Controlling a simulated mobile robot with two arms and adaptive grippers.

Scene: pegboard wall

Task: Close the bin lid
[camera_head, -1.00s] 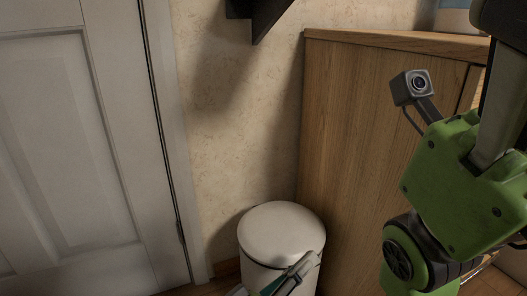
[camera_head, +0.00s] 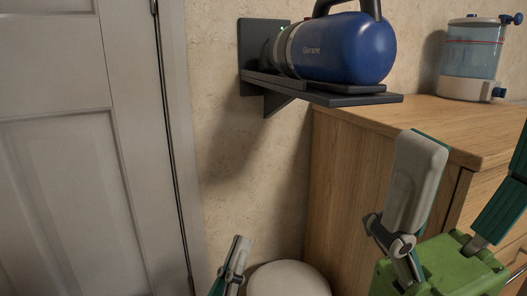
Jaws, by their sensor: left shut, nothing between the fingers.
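The white bin's round lid (camera_head: 287,280) is at the bottom edge of the head view, below the wall shelf. Its top looks level, but the front and the bin body are cut off by the frame, so I cannot see how the rim sits. My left gripper (camera_head: 238,252) is just left of the lid, with its grey and teal fingers together, pointing up and empty. My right gripper (camera_head: 462,188) is at the right, with its green body low and its two fingers spread wide and empty.
A dark wall shelf (camera_head: 349,99) carries a blue handheld vacuum (camera_head: 345,47) above the bin. A wooden cabinet (camera_head: 338,190) stands right of the bin, with a water dispenser (camera_head: 471,60) on top. A white door (camera_head: 85,170) is at the left.

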